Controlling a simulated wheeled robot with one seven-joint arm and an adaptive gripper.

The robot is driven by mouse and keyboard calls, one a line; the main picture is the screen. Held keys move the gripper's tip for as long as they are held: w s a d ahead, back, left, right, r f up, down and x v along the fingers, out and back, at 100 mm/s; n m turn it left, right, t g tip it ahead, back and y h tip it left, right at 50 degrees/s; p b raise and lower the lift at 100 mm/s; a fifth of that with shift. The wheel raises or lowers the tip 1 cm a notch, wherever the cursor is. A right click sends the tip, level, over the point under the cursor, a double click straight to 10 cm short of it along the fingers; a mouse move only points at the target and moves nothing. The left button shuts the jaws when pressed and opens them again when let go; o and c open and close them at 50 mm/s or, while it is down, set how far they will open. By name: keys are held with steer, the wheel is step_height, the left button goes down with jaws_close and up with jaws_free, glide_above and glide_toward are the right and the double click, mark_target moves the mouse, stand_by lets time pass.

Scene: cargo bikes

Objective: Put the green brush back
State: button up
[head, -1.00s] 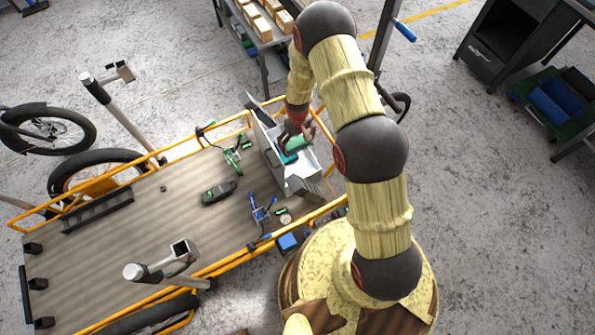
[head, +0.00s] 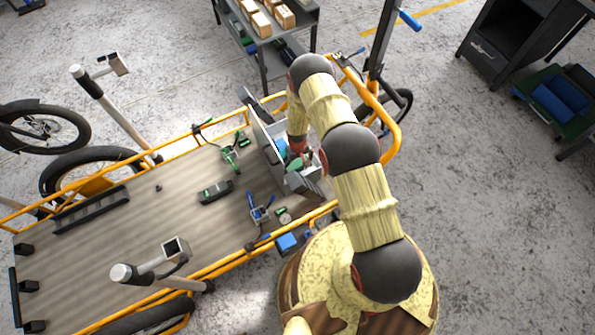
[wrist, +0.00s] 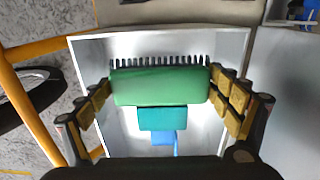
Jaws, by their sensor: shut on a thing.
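The green brush (wrist: 160,86), with a row of dark bristles along its upper edge, sits between the fingers of my gripper (wrist: 162,92) in the wrist view. My gripper (head: 298,160) is shut on it, a finger at each end. In the head view the green brush (head: 294,164) is partly hidden by my gripper. Both are at the open grey box (head: 264,136) on the cargo bike bed; the box walls (wrist: 240,50) surround the brush in the wrist view. I cannot tell whether the brush touches the box floor.
A teal piece (wrist: 162,118) and a blue piece (wrist: 163,138) show below the brush inside the box. Green clamps (head: 231,158), a black device (head: 215,192) and a blue clamp (head: 260,212) lie on the wooden bed (head: 105,235). An orange rail (head: 385,125) edges the bike.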

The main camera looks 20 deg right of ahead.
mark_target(298, 170)
steer(key=shift+f+b, duration=0.6)
steer(key=shift+f, duration=2.1)
steer(key=shift+f, duration=0.2)
steer(key=o, duration=0.8)
steer(key=shift+r, duration=0.1)
steer(key=shift+r, duration=0.1)
